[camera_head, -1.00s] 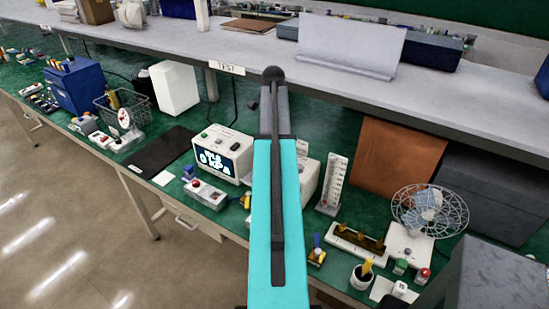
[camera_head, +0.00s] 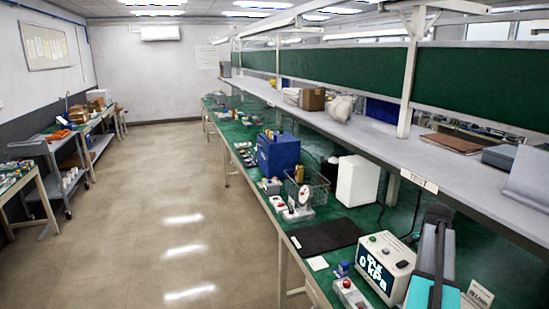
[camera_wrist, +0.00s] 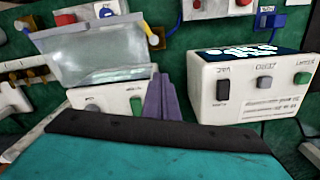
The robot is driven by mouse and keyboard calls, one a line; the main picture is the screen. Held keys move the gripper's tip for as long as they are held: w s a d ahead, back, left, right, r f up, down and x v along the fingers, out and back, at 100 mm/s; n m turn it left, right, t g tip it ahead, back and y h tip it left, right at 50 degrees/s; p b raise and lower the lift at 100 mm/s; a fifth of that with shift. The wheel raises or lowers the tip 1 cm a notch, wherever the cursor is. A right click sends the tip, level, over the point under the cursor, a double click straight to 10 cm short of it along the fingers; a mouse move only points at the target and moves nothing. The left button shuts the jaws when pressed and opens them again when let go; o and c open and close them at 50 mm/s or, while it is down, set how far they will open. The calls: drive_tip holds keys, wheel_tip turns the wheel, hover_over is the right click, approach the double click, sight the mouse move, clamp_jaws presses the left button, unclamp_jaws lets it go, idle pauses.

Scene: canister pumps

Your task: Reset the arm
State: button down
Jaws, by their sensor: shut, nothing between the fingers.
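My arm (camera_head: 432,262), teal with a dark grey bar, rises at the lower right of the head view, over the bench beside a white display box (camera_head: 385,268) reading kPa. My gripper (camera_wrist: 162,98) shows in the wrist view as two narrow grey-purple fingers close together, shut and empty. I cannot tell whether the fingers touch either. The gripper does not show clearly in the head view.
The floor (camera_head: 170,210) on the left is clear. A grey cart (camera_head: 60,170) stands far left.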

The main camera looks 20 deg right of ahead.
drive_tip(key=w+a+f+n, duration=0.4)
drive_tip(key=a, duration=0.5)
drive_tip(key=w+a+f+n, duration=0.3)
drive_tip(key=w+a+f, duration=0.15)
drive_tip(key=a, duration=0.45)
drive_tip(key=w+a+f+n, duration=0.3)
drive_tip(key=a+f+n, duration=0.15)
drive_tip(key=a, duration=0.55)
drive_tip(key=s+a+f+n, duration=0.1)
drive_tip(key=a+f+n, duration=0.2)
drive_tip(key=a, duration=0.5)
drive_tip(key=s+a+f+n, duration=0.2)
drive_tip(key=a+f+n, duration=0.15)
drive_tip(key=a, duration=0.55)
drive_tip(key=s+a+f+n, duration=0.1)
drive_tip(key=a+f+n, duration=0.2)
drive_tip(key=a, duration=0.5)
drive_tip(key=s+f+g+b, duration=0.5)
drive_tip(key=s+f+b, duration=0.5)
drive_tip(key=s+f, duration=1.5)
wheel_tip(320, 180, down, 4)
drive_tip(key=shift+s+r+g, duration=0.2)
drive_tip(key=shift+s+g, duration=0.15)
drive_tip(key=shift+g, duration=0.05)
drive_tip(key=shift+d, duration=0.1)
